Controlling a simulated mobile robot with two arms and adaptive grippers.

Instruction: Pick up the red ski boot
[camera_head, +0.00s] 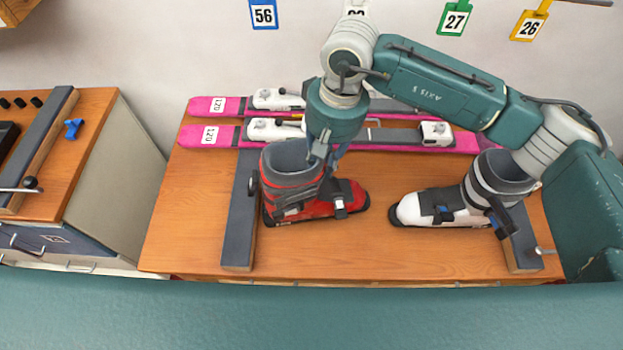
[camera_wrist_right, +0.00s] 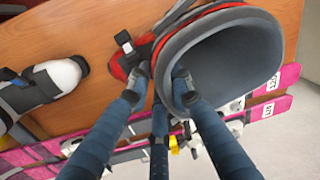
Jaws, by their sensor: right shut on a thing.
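The red ski boot (camera_head: 314,207) stands upright on the wooden bench at left centre, its toe pointing right in the head view. Its dark open cuff fills the upper right of the right wrist view (camera_wrist_right: 222,52). My right gripper (camera_head: 325,165) reaches down from above and is shut on the boot's cuff wall, with blue-grey fingers on either side of it in the wrist view (camera_wrist_right: 165,78). The boot's sole appears to rest on the bench or just above it; I cannot tell which. My left gripper is not in view.
A white ski boot (camera_head: 450,205) stands on the right of the bench (camera_head: 350,255). Pink skis (camera_head: 208,136) with white bindings lie along the back. Dark-topped bars (camera_head: 240,225) flank the boots. A separate cabinet (camera_head: 95,130) stands left, beyond a gap.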

